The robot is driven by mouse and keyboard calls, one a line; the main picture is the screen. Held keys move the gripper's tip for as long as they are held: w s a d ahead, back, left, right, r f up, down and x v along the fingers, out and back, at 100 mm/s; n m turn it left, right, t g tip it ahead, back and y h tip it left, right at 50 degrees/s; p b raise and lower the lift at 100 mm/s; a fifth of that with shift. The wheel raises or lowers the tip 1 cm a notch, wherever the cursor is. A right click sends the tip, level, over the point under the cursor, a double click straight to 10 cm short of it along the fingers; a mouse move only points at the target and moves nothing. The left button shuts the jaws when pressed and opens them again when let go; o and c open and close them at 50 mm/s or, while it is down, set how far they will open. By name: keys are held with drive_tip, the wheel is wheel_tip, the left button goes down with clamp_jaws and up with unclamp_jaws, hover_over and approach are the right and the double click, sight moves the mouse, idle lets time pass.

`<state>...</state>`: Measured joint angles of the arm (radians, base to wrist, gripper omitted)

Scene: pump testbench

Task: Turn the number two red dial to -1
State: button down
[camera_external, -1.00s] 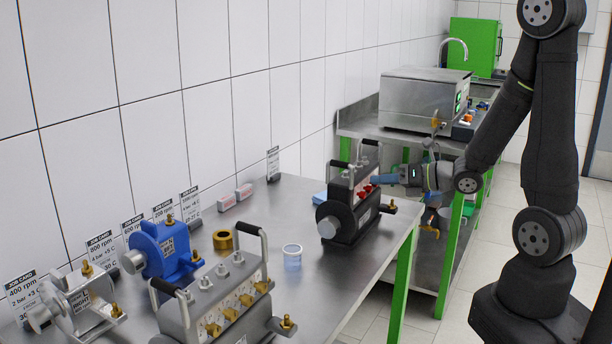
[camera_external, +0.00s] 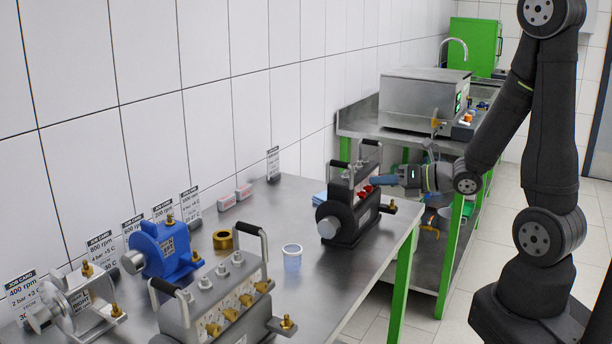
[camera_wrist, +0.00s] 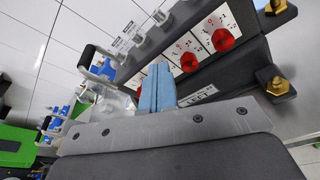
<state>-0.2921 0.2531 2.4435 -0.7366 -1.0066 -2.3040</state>
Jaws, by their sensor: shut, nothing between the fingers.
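The dark grey pump block (camera_external: 345,222) with red dials (camera_external: 366,190) stands near the right end of the bench. In the wrist view, two red dials show on a white numbered panel, one upper right (camera_wrist: 222,40) and one nearer the middle (camera_wrist: 188,62). A bit of red shows beside my fingers, mostly hidden behind them. The dial numbers and settings are too small to read surely. My gripper (camera_external: 374,181) has blue fingers, which also show in the wrist view (camera_wrist: 158,86). They are shut and empty, close to the dial panel. Whether they touch a dial, I cannot tell.
A second grey block with brass valves (camera_external: 232,308), a blue pump (camera_external: 165,247) and a clear cup (camera_external: 292,257) stand left on the bench. Brass fittings (camera_wrist: 277,86) stick out beside the dials. A carry handle rises above the block.

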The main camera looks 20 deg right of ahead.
drive_tip(key=shift+w+d+r, duration=0.1)
drive_tip(key=shift+d+r, duration=0.15)
drive_tip(key=shift+r, duration=0.1)
drive_tip(key=s+d, duration=0.4)
drive_tip(key=shift+s, duration=0.1)
idle(0.3)
